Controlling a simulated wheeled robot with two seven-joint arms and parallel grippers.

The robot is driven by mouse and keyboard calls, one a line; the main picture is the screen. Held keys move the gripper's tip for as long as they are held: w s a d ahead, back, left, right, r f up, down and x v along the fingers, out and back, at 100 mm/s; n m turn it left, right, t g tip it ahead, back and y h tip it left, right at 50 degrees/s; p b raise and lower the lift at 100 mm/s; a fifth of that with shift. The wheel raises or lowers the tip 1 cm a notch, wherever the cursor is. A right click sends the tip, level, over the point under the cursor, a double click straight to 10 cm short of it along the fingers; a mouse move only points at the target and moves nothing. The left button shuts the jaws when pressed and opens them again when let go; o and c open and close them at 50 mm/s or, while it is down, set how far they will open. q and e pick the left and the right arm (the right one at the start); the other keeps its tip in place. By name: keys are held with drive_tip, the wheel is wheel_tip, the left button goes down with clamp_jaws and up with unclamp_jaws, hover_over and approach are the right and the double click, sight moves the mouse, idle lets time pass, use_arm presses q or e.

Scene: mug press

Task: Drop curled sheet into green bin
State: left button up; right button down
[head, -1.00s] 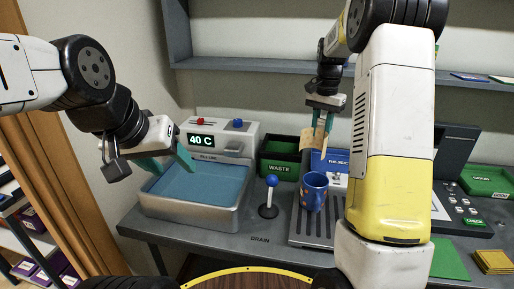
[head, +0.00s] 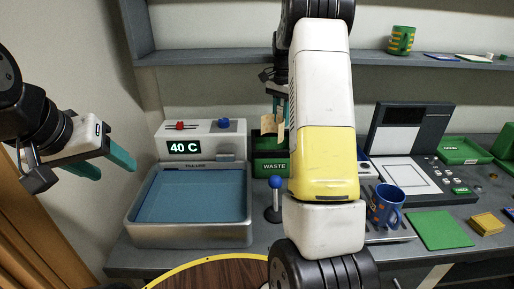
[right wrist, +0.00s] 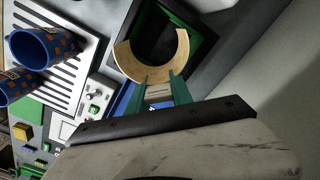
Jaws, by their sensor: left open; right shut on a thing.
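The curled sheet (head: 271,125) is a tan, open C-shaped band. My right gripper (head: 281,103) is shut on it and holds it above the green bin (head: 273,167) marked WASTE. In the right wrist view the curled sheet (right wrist: 169,72) sticks out beyond the green fingertips (right wrist: 159,90), with the dark inside of the bin behind it. My right arm hides part of the bin in the head view. My left gripper (head: 108,160) is open and empty, left of the water bath.
The water bath (head: 190,235) with a 40 C display stands left of the bin. A blue-knobbed lever (head: 275,200) stands in front of the bin. A blue mug (head: 387,205) is right of my arm; the right wrist view shows two mugs on a slatted grate. A shelf (head: 200,55) runs above.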

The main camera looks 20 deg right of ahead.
drive_tip(key=shift+f, duration=2.5)
drive_tip(key=c, duration=1.1)
unclamp_jaws()
drive_tip(key=shift+o, duration=0.2)
drive_tip(key=shift+r, duration=0.15)
wheel_tip(320, 180, up, 8)
drive_tip(key=shift+f, duration=0.2)
drive_tip(key=shift+s, duration=0.1)
